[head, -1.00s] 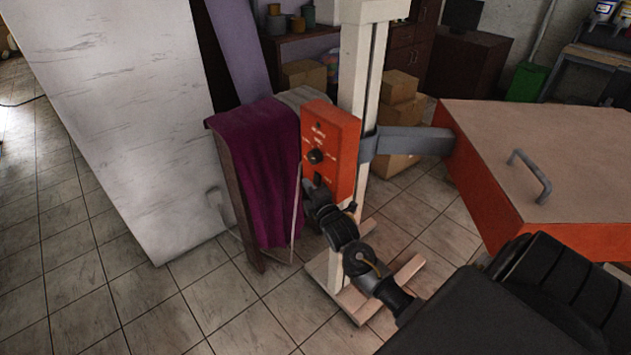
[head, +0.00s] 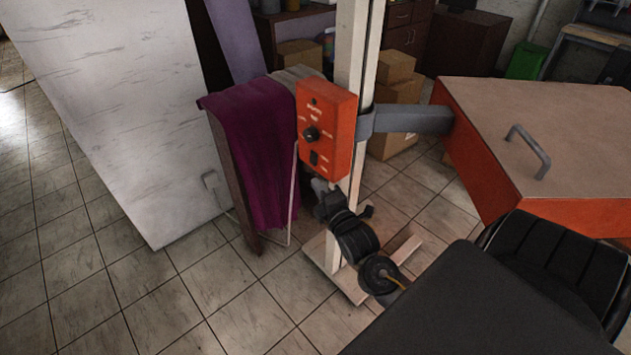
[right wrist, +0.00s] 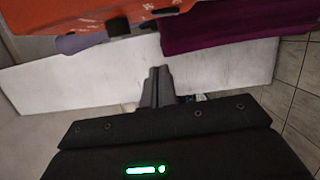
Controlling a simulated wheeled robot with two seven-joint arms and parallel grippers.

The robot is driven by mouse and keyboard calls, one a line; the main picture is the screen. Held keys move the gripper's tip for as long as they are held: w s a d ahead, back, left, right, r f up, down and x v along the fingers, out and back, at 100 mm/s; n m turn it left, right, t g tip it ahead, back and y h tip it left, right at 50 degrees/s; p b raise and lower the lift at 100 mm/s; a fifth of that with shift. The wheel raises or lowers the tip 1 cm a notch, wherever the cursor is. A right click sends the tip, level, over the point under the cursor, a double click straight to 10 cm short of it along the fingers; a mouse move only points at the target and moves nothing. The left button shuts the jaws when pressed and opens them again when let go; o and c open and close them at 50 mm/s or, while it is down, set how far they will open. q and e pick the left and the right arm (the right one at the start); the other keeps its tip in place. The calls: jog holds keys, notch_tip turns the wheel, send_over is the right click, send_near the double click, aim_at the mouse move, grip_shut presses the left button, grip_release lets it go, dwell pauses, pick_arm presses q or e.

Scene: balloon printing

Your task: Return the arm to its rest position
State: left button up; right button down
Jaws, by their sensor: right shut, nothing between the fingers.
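My right arm comes in from the lower right in the head view. Its gripper (head: 319,185) is just below the orange control box (head: 326,130), close to the white post. In the right wrist view my right gripper (right wrist: 157,72) has its grey fingers together with nothing between them. The control box shows there along the top (right wrist: 90,14). It carries a black knob (head: 311,134) and a small black switch (head: 314,158) on its front. I cannot tell exactly how far the fingertips are from the box. My left gripper is not in view.
A white post (head: 358,60) stands behind the box on a wooden foot. A purple cloth (head: 258,140) hangs on a rack beside it. A large white panel (head: 110,90) leans at left. An orange-sided machine with a handled lid (head: 560,115) is at right. Tiled floor is free at lower left.

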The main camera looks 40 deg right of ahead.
dwell(0.3)
notch_tip(320, 180, down, 20)
jog(key=s+r+m+g+y, duration=0.1)
jog(key=m+g, duration=0.3)
jog(key=m, duration=0.3)
jog(key=s+a+f+m+g+y, duration=0.1)
jog(key=s+f+m+g, duration=0.1)
jog(key=s+f, duration=0.5)
jog(key=s+a+f+m+g, duration=0.2)
jog(key=s+f+g, duration=0.1)
jog(key=f, duration=0.8)
jog(key=s+a+f+m+g, duration=0.1)
jog(key=s+a+f+g, duration=0.1)
jog(key=s+f, duration=0.4)
jog(key=s+a+f+g+y, duration=0.1)
jog(key=s+a+f+g, duration=0.2)
jog(key=s, duration=1.2)
jog(key=s+a+f+m+g, duration=0.1)
jog(key=s+a+f+g, duration=0.1)
jog(key=s+f, duration=0.7)
jog(key=s, duration=0.2)
jog(key=shift+s+a+f+m+g+y, duration=0.2)
jog(key=shift+s+f+m+g+y, duration=0.1)
jog(key=shift+s+f+g+y, duration=0.1)
